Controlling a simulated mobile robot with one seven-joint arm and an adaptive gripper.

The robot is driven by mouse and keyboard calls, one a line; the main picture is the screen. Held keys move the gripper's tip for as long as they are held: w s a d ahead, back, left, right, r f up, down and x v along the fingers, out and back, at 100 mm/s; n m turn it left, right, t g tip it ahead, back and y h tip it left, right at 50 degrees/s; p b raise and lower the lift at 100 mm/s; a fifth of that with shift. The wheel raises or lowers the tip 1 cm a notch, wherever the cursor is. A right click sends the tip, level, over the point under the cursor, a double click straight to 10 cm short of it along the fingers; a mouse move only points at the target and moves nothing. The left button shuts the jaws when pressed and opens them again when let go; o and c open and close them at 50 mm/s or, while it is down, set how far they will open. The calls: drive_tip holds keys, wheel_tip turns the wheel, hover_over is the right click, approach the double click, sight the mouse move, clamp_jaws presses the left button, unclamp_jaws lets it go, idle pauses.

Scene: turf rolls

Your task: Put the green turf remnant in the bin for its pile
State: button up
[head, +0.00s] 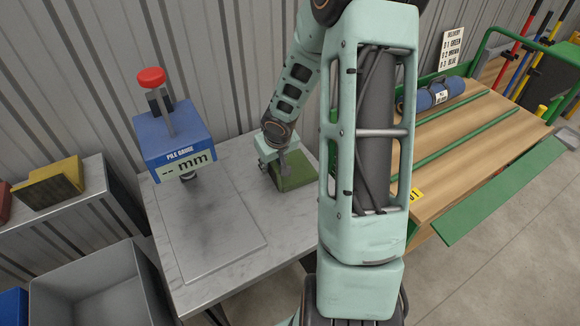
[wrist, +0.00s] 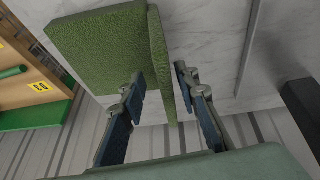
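The green turf remnant (head: 294,174) lies on the grey stone-topped table, partly hidden by my arm. In the wrist view the turf (wrist: 95,50) shows a broad textured face and a narrow upright strip along its right edge. My gripper (head: 282,160) is down at the turf. In the wrist view its fingers (wrist: 160,74) are apart, with the strip between them; a gap shows beside the right finger. Whether the left finger touches the turf cannot be told. The blue pile gauge (head: 175,140) reads "-- mm". A grey bin (head: 140,290) stands at the lower left.
A wooden bench (head: 470,120) with a blue roll (head: 435,95) stands right. A delivery board (head: 451,48) hangs behind. The gauge's plate (head: 210,235) is clear.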

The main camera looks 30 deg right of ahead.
drive_tip(key=shift+f, duration=0.25)
drive_tip(key=shift+c, duration=0.3)
clamp_jaws()
